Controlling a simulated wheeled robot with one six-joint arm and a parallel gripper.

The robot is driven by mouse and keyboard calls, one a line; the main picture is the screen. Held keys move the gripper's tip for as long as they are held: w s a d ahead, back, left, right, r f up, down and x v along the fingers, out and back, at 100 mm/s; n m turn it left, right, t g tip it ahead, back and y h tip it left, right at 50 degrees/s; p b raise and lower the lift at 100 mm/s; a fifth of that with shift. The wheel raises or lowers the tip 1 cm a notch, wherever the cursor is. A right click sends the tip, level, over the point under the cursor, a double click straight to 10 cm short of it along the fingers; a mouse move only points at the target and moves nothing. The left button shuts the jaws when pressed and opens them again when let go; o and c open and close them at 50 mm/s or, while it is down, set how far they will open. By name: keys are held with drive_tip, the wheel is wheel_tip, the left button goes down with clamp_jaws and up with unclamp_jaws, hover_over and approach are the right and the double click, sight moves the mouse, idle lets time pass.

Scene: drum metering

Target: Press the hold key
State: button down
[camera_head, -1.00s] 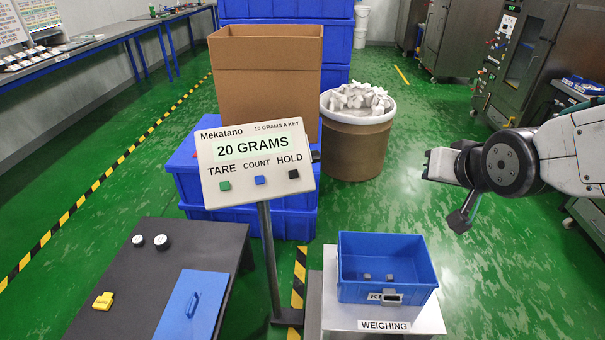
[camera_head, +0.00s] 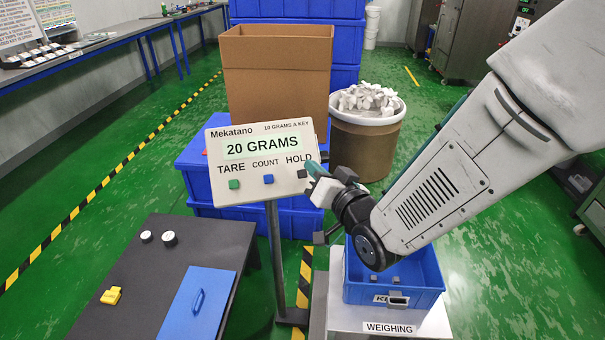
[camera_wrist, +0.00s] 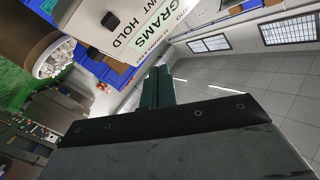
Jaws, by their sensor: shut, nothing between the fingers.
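The hold key is a small dark square (camera_head: 302,173) below the word HOLD on the white tilted panel (camera_head: 215,161). The panel's display reads 20 GRAMS. A green TARE key (camera_head: 234,184) and a blue COUNT key (camera_head: 268,179) are left of it. My gripper (camera_head: 314,168) is shut and empty, its teal fingers at the panel's right edge, just right of the hold key. In the wrist view, the shut fingers (camera_wrist: 160,82) point past the panel's edge, with the hold key (camera_wrist: 110,20) up and left of the tips. They look apart there; depth is unclear.
A blue bin (camera_head: 420,297) with small grey pieces sits on the weighing stand (camera_head: 335,315), below my arm. A cardboard box (camera_head: 275,80) and a drum of white pieces (camera_head: 362,150) stand behind. A dark table (camera_head: 165,245) is at the lower left.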

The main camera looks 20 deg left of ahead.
sight(307, 176)
drive_tip(key=shift+w+a+f, duration=0.55)
drive_tip(key=shift+w+f, duration=0.35)
drive_tip(key=shift+f, duration=0.15)
drive_tip(key=shift+w+a+f, duration=0.6)
drive_tip(key=shift+w+f, duration=0.25)
drive_tip(key=shift+f, duration=0.15)
drive_tip(key=shift+w+a+f, duration=0.55)
drive_tip(key=shift+w+f, duration=0.35)
drive_tip(key=shift+f, duration=0.15)
drive_tip(key=shift+w+a+f, duration=0.15)
drive_tip(key=shift+w+f, duration=0.05)
drive_tip(key=shift+f, duration=0.1)
drive_tip(key=shift+w+a+f, duration=0.15)
drive_tip(key=shift+w+f, duration=0.05)
drive_tip(key=shift+f, duration=0.05)
idle(0.5)
idle(0.4)
drive_tip(key=shift+s+d+r, duration=0.35)
drive_tip(key=shift+s+r, duration=0.1)
drive_tip(key=shift+r, duration=0.1)
drive_tip(key=shift+r, duration=0.1)
drive_tip(key=s+d+r, duration=0.2)
drive_tip(key=s+r, duration=0.1)
drive_tip(key=shift+r, duration=0.2)
